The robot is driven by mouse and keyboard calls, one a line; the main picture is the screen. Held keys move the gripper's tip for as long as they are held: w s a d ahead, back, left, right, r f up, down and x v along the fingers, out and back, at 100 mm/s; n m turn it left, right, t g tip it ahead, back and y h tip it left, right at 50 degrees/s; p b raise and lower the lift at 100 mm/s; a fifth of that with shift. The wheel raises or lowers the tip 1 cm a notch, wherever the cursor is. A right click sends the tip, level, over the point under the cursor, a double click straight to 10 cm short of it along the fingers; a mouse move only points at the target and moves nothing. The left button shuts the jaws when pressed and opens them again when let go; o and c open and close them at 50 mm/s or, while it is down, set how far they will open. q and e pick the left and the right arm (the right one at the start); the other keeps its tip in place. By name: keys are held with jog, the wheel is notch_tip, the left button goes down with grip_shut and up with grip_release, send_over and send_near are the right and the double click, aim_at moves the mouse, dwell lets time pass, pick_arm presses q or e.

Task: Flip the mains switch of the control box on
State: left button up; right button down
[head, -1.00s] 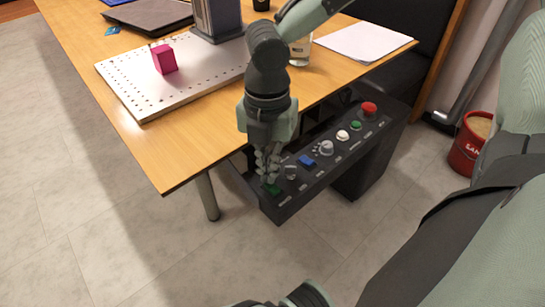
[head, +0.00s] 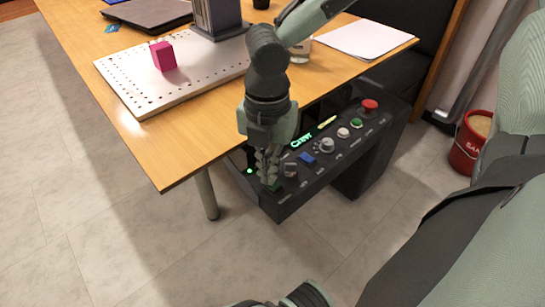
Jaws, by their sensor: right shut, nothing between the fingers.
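The dark control box (head: 312,178) is mounted under the right edge of the table, with a row of controls on its sloped top. The green mains switch (head: 275,187) is at its near left end, partly hidden by my right gripper. My right gripper (head: 268,183) points down with its fingers shut and empty, at or just above the switch; I cannot tell whether they touch. A small green light (head: 249,171) glows beside the fingers. A display (head: 302,140) shows lit green characters, with a yellow-green lit bar to its right. My left gripper is not in view.
Along the box are a grey knob (head: 290,170), a blue button (head: 306,158), a dial (head: 326,145), white and green buttons, and a red mushroom button (head: 370,105). The wooden table (head: 175,150) edge is close to my gripper. A red bucket (head: 470,142) stands right.

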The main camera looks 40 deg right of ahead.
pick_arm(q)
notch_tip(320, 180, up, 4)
pick_arm(e)
jog(key=shift+r, duration=0.15)
jog(key=shift+r+p, duration=0.4)
jog(key=shift+p, duration=0.2)
jog(key=shift+r+p, duration=0.65)
jog(key=shift+p, duration=0.1)
jog(key=shift+r+p, duration=0.55)
jog(key=shift+p, duration=0.05)
jog(key=shift+r+p, duration=0.7)
jog(key=shift+p, duration=0.05)
jog(key=shift+r+p, duration=0.3)
jog(key=shift+r, duration=0.7)
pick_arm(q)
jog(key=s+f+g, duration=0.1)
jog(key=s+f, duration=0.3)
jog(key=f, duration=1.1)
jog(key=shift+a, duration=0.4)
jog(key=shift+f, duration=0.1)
